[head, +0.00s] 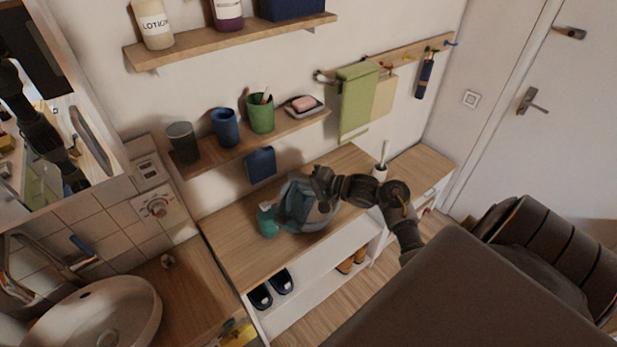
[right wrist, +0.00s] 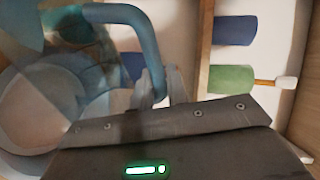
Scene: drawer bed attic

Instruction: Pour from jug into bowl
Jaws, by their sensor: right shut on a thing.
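A blue-grey, see-through jug (head: 297,206) is at the wooden top of the low cabinet, in the middle of the head view. My right gripper (head: 318,186) is shut on its handle, coming from the right. In the right wrist view the blue handle (right wrist: 152,50) passes between the fingers (right wrist: 170,88), with the jug body (right wrist: 50,95) at left. I cannot tell whether the jug touches the cabinet top. The white round basin (head: 100,312) at lower left is the only clear bowl shape; no separate bowl can be made out. My left gripper is not in view.
A teal container (head: 267,219) stands close left of the jug. Above, a wall shelf (head: 235,146) holds several cups and a soap dish (head: 304,106). A green towel (head: 357,100) hangs at right. The cabinet top (head: 235,250) is bare left of the jug.

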